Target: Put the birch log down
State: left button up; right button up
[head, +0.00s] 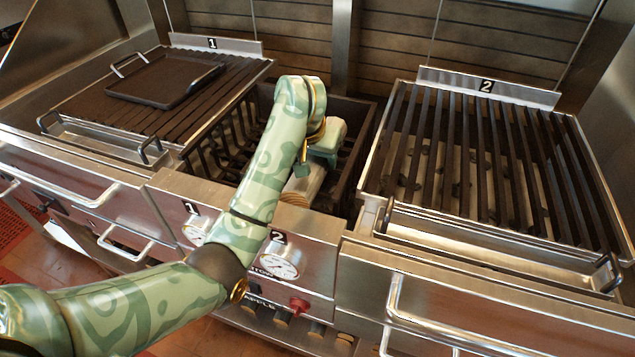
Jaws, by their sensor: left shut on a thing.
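My left arm reaches across the middle of the counter, and my left gripper (312,170) points down over the dark open firebox (352,145) between the two grills. The gripper is shut on a pale birch log (303,187), whose cut end faces me near the firebox's front edge. The gripper and arm hide part of the log. I cannot tell whether the log touches anything beneath it. My right gripper is not in view.
Grill 1 (190,115) at left carries a dark flat pan (165,80). Grill 2 (470,150) at right has bare bars, with dark lumps below. Metal troughs and handles line the front. Gauges (278,266) and a red knob (299,305) sit below the firebox, above several stored logs (317,329).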

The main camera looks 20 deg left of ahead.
pick_arm(q)
notch_tip(320, 180, down, 2)
jog(key=shift+f, duration=0.2)
jog(key=shift+f+b, duration=0.75)
jog(key=shift+f, duration=1.2)
jog(key=shift+s+f, duration=0.1)
jog(key=o, duration=1.5)
jog(key=shift+c, duration=0.2)
